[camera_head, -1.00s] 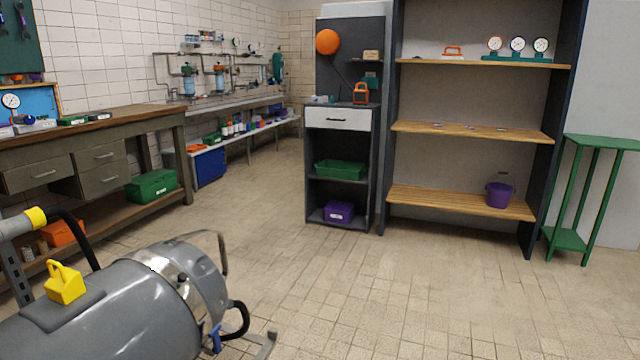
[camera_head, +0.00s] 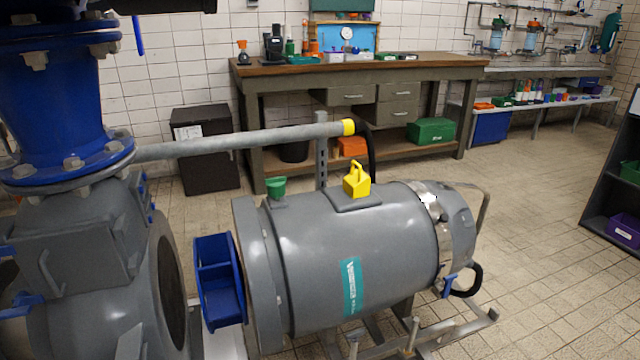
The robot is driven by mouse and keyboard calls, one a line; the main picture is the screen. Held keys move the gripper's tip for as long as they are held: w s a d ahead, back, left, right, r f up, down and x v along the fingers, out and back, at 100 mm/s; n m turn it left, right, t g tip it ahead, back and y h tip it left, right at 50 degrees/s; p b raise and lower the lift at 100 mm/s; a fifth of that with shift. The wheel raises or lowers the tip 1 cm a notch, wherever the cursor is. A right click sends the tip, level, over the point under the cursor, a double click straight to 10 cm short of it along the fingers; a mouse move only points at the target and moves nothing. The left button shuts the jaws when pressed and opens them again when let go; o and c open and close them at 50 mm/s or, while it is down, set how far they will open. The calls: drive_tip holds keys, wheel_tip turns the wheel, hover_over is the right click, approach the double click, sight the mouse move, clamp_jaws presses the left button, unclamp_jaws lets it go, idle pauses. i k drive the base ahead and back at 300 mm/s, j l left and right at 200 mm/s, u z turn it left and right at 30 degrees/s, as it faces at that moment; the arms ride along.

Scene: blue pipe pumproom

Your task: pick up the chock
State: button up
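A yellow block with a raised loop handle (camera_head: 356,182) sits upright on a flat grey pad on top of the large grey motor (camera_head: 350,255). It looks like the chock, though I cannot be sure of that from its shape. The lower face of the block rests on the pad, and nothing touches its handle. My gripper is not in view.
A grey pipe with a yellow end (camera_head: 240,140) runs just behind the block. A small green cup (camera_head: 276,187) stands on the motor's left end. A blue and grey pump (camera_head: 85,230) fills the left. A workbench (camera_head: 360,68) stands behind; tiled floor at right is open.

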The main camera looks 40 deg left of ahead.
sight(357, 184)
drive_tip(key=u, duration=1.25)
